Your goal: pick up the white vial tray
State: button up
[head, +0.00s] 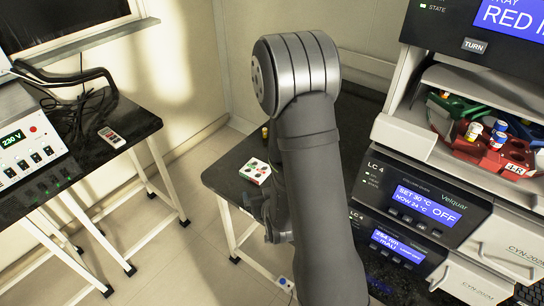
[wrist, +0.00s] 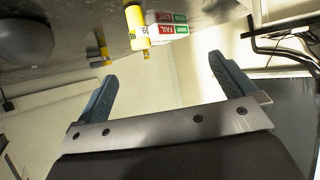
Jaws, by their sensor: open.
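My gripper (wrist: 160,68) is open in the wrist view, with two blue-grey fingers wide apart and nothing between them. In the head view my gripper (head: 265,212) is a dark shape at the near edge of the dark table, partly hidden by my arm. A small white block with red and green marks (head: 256,171) sits on that table just beyond the gripper. I cannot tell whether it is the white vial tray. White, green and red labelled faces (wrist: 166,29) show beyond the fingertips in the wrist view, reading FAIL and TEST, apart from the fingers.
A yellow vial-like piece (head: 265,132) stands farther back on the dark table (head: 222,176); yellow pieces (wrist: 137,28) also show in the wrist view. A red tray with vials (head: 490,158) and a green tray (head: 462,108) sit in the instrument stack at right. A left bench holds a power supply (head: 30,150).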

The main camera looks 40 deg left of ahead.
jog(key=w+a+h, duration=0.1)
jog(key=a, duration=0.1)
jog(key=w+a+f+n+g, duration=0.1)
jog(key=w+a, duration=0.1)
jog(key=w+a+f+n+g+h, duration=0.1)
jog(key=w+a, duration=0.1)
jog(key=a, duration=0.1)
jog(key=shift+a+f+h, duration=0.1)
jog(key=shift+f+h, duration=0.05)
jog(key=shift+h, duration=0.15)
jog(key=w+a+n+g+h, duration=0.1)
jog(key=a, duration=0.1)
jog(key=w+a+r+n+g, duration=0.1)
jog(key=w, duration=0.1)
jog(key=shift+a+r+h, duration=0.15)
jog(key=shift+a+h, duration=0.25)
jog(key=w+a+r+n+g+h, duration=0.25)
jog(key=r+n+g+h, duration=0.2)
jog(key=r, duration=0.85)
send_over(257, 169)
jog(key=shift+t+h, duration=0.35)
notch_tip(257, 169, down, 12)
jog(key=shift+a+r, duration=0.15)
jog(key=shift+r, duration=0.1)
jog(key=shift+f, duration=2.75)
jog(key=c, duration=1.1)
jog(key=shift+r, duration=0.1)
